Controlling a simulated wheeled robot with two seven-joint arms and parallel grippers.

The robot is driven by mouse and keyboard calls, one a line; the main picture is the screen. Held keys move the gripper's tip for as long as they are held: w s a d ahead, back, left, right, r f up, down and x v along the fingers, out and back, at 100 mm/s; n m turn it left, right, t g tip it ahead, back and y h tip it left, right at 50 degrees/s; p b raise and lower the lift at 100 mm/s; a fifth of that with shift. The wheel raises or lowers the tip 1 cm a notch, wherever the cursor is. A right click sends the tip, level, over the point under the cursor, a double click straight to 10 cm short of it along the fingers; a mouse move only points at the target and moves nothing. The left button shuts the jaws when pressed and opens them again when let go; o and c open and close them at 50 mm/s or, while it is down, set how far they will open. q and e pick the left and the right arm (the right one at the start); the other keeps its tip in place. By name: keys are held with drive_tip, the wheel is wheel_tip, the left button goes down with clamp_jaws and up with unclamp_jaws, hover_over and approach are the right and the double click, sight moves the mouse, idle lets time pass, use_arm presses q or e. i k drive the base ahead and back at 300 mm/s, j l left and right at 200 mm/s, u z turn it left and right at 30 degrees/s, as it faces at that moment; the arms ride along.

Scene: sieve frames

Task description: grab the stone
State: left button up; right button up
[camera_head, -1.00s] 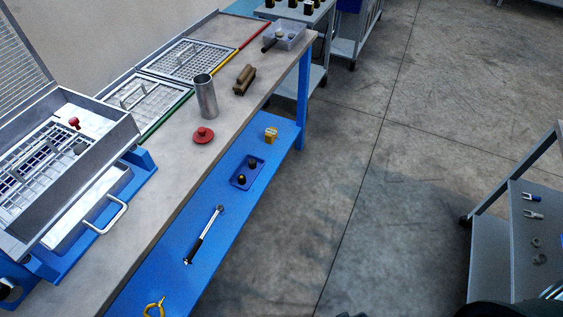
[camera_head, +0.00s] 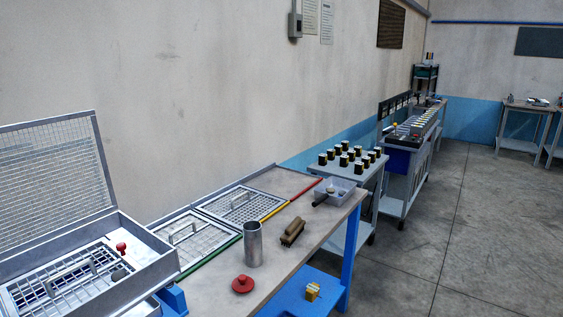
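A small grey lump that looks like the stone (camera_head: 119,275) lies on the mesh inside the open metal sieve box (camera_head: 165,270) at the lower left. A red-topped knob (camera_head: 121,247) stands just behind it. The lump is small, so its exact shape is hard to tell. Neither of my grippers shows in the head view.
Floor (camera_head: 440,240) at right is clear.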

sight(117, 276)
drive_tip(key=i+l, duration=0.9)
drive_tip(key=i, duration=0.25)
drive_tip(key=u, duration=1.3)
